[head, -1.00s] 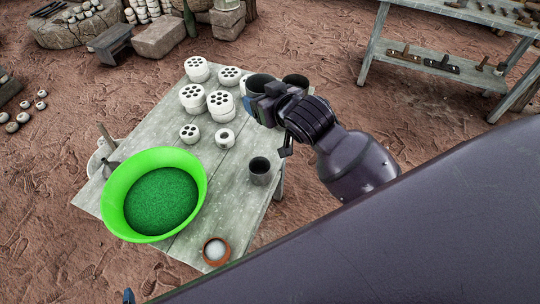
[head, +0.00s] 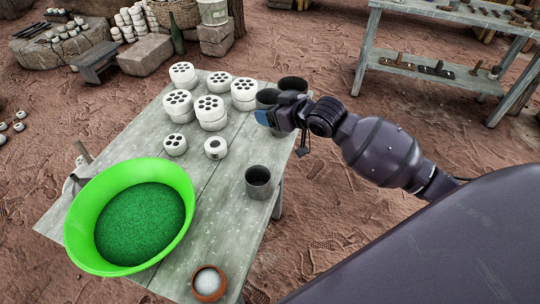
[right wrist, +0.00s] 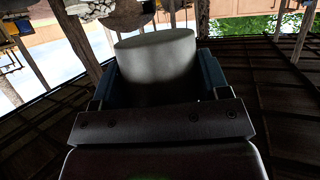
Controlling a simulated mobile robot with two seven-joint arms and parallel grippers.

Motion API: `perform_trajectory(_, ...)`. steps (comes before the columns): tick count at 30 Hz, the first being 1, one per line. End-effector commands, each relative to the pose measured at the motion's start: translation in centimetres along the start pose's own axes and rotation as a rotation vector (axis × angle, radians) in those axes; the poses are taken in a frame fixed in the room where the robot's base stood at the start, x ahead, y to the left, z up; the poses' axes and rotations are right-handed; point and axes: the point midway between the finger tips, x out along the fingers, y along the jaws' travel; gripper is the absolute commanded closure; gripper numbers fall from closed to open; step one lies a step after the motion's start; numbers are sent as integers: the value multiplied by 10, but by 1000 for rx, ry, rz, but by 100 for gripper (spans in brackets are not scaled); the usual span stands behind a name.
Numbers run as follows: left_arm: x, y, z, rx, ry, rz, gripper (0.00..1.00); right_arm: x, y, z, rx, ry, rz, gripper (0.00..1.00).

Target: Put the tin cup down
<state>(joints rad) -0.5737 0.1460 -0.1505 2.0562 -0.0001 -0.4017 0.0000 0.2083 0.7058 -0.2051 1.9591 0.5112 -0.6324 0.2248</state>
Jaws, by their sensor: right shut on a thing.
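My right gripper (head: 264,117) reaches in from the right over the far right part of the grey plank table (head: 215,225). It is shut on a dark tin cup (head: 267,97), whose rim shows behind the fingers. In the right wrist view the cup (right wrist: 157,65) sits between the two blue fingers. I cannot tell whether its base touches the table. A second dark cup (head: 293,85) is close behind it on the right. Another tin cup (head: 258,184) stands upright near the table's right edge. My left gripper is not in view.
Several white perforated discs (head: 209,112) stand in stacks left of the gripper. A green basin (head: 85,226) fills the near left of the table, and a small clay bowl (head: 208,285) is at the near end. Bare planks lie in the middle.

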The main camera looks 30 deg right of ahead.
Motion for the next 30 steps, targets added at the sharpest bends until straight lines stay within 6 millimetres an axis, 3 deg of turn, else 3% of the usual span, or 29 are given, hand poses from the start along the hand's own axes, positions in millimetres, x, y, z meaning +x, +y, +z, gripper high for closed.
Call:
perform_trajectory(1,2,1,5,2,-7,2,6,7,0,17,4,-8,0,58)
perform_trajectory(13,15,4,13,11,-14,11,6,39,0,96,3,-9,0,58)
perform_trajectory(24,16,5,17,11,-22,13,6,50,0,120,0,-3,1,58)
perform_trajectory(30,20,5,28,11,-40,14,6,60,0,147,2,-7,0,58)
